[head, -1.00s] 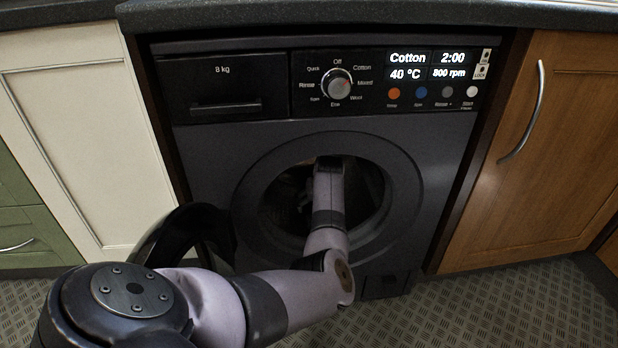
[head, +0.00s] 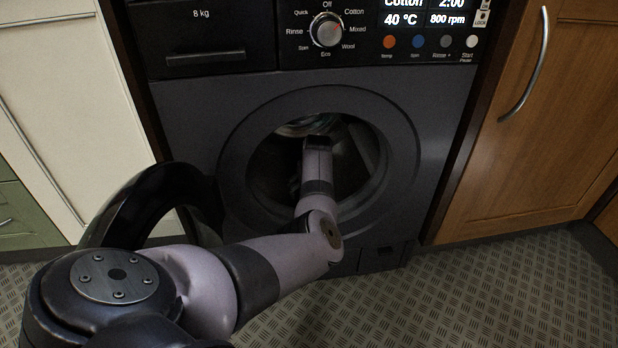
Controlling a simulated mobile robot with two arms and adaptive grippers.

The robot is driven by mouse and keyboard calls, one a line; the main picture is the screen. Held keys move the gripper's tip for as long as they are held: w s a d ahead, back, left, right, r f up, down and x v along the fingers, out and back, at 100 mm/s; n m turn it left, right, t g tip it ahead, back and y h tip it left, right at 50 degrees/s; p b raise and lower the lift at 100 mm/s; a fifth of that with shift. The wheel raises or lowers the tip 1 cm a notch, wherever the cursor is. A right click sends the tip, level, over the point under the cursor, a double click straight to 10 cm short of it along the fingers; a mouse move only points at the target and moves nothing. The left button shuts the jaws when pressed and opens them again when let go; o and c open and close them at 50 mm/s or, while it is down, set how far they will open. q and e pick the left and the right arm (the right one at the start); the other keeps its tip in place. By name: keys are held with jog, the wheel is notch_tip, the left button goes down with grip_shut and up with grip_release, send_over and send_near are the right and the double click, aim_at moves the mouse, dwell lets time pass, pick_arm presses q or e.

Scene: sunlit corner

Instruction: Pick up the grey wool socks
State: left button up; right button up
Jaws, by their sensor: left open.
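The grey wool socks cannot be made out; the inside of the drum (head: 272,172) is dark and partly hidden by my arm. My left arm reaches from the lower left through the round door opening of the washing machine (head: 200,118). My left gripper (head: 296,184) is inside the opening, open, and mostly hidden behind my wrist. Whether it touches anything in there cannot be told. My right gripper is not in view.
The machine's black round door (head: 112,212) stands swung open at the left, close to my arm. The opening's rim (head: 402,150) surrounds my forearm. A wooden cabinet (head: 560,130) is on the right, a cream one (head: 70,110) on the left. The patterned floor (head: 470,290) looks clear.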

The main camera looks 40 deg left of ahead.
pick_arm(q)
jog(key=shift+f, duration=0.1)
jog(key=c, duration=1)
